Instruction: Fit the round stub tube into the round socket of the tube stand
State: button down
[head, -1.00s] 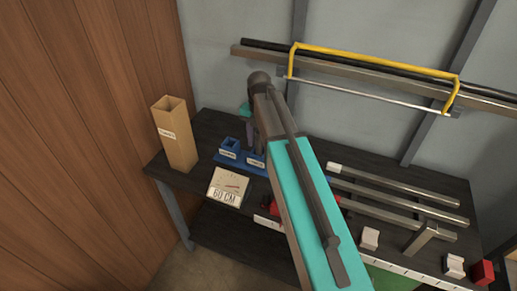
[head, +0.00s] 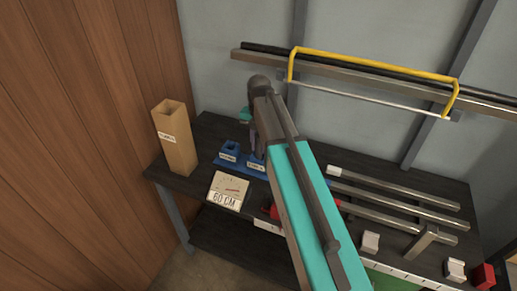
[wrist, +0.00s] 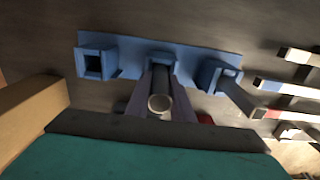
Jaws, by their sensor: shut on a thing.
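In the wrist view my gripper (wrist: 160,98) is shut on the round stub tube (wrist: 158,103), a short grey pipe with its open, pale-rimmed end facing the camera. The blue tube stand (wrist: 122,52) lies beyond it with several sockets in a row. The tube's far end is at the middle socket (wrist: 160,57), in line with it; the fingers and tube cover most of that socket, so I cannot tell whether the tube is inside.
The left socket (wrist: 95,63) is square and empty. A grey tube (wrist: 238,98) sticks out of the right socket (wrist: 213,74). A tall cardboard box (head: 175,145) and a 60 CM card (head: 229,190) stand near. Several metal tubes (head: 395,187) lie on the bench at right.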

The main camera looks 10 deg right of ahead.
jog(key=shift+r, duration=0.1)
notch_tip(320, 180, up, 18)
jog(key=b, duration=0.3)
dwell(0.5)
dwell(0.7)
